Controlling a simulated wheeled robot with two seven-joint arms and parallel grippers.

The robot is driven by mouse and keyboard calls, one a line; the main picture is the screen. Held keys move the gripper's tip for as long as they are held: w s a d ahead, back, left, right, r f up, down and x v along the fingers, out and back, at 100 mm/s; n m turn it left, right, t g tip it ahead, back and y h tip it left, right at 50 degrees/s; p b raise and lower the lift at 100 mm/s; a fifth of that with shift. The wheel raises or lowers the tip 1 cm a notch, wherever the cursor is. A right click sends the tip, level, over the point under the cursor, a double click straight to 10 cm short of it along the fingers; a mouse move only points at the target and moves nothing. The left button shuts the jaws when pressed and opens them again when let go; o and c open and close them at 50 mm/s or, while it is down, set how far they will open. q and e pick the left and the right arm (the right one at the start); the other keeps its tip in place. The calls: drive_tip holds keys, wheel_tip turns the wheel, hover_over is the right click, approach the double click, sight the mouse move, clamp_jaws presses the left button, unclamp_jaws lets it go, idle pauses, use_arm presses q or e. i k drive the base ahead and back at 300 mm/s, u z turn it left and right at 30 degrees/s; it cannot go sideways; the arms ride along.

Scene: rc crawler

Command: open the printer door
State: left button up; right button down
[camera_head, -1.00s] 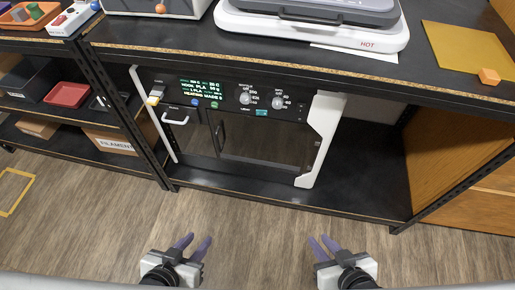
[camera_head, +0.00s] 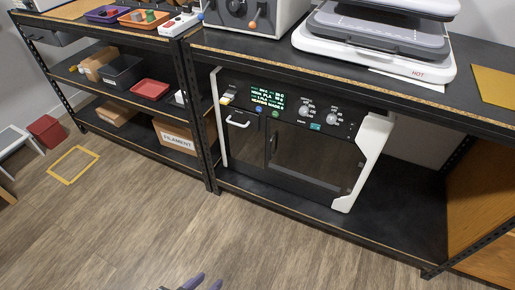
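The printer (camera_head: 367,150) is a black machine with white side frames on the lower shelf of the bench. Its front has a lit display (camera_head: 267,97) and knobs above. Below them are a narrow left panel with a white bar handle (camera_head: 238,120) and a wide dark glass door (camera_head: 312,157) with a small dark handle (camera_head: 273,143) at its left edge. The door looks shut. My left gripper (camera_head: 204,285) shows only its purple fingertips at the bottom edge, apart and empty, over the floor well short of the printer. My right gripper is out of view.
A shelf unit on the left holds trays (camera_head: 151,89) and a box marked FILAMENT (camera_head: 176,136). A white heat press (camera_head: 372,52) sits on the bench top. The wooden floor (camera_head: 130,230) in front is clear, with a yellow taped square (camera_head: 73,165) at left.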

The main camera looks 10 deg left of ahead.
sight(333, 163)
drive_tip(key=u, duration=0.45)
drive_tip(key=i, duration=1.05)
drive_tip(key=z, duration=0.45)
